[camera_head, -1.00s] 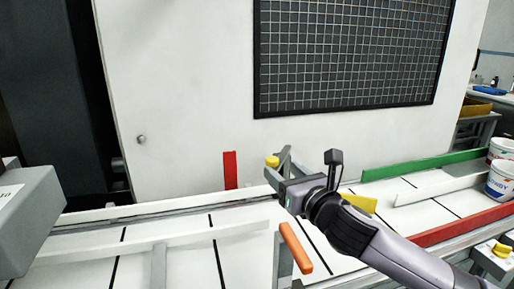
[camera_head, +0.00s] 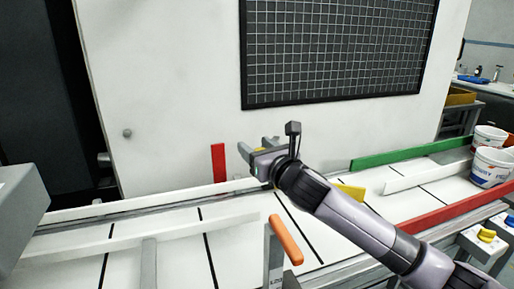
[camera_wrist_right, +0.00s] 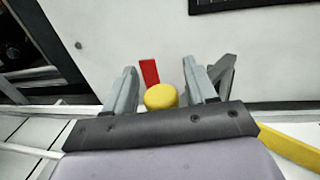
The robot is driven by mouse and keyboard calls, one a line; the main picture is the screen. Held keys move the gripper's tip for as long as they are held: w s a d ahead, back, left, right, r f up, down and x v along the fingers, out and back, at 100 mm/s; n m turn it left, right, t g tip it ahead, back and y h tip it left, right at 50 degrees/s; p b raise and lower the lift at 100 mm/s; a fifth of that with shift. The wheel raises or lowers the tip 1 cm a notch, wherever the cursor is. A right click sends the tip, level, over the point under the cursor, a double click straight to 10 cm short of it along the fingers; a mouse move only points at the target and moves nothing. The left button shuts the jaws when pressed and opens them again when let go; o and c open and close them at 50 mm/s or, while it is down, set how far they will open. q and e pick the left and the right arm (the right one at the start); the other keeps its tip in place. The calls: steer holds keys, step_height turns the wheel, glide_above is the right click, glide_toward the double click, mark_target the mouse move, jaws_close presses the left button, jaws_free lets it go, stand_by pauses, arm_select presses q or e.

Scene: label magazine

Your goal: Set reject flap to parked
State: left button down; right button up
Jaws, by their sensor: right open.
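A yellow round knob (camera_wrist_right: 160,96) shows between the two fingers of my right gripper (camera_wrist_right: 163,80) in the right wrist view. The fingers are open on either side of it, and I cannot tell whether they touch it. In the head view my right gripper (camera_head: 258,147) is over the far side of the conveyor, and its fingers mostly hide the knob. A yellow bar (camera_head: 350,191), perhaps the reject flap, sticks out from behind my right forearm; it also shows at the right of the wrist view (camera_wrist_right: 290,147). My left gripper is not in view.
A red upright strip (camera_head: 218,164) stands behind the conveyor (camera_head: 180,235). An orange handle (camera_head: 286,239) is in front of the gripper. A green rail (camera_head: 400,153), a red rail (camera_head: 445,215) and white tubs (camera_head: 492,167) are at the right. A grey box (camera_head: 20,215) is at the left.

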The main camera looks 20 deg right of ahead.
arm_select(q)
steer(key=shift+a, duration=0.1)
arm_select(e)
steer(key=shift+c, duration=0.3)
jaws_close()
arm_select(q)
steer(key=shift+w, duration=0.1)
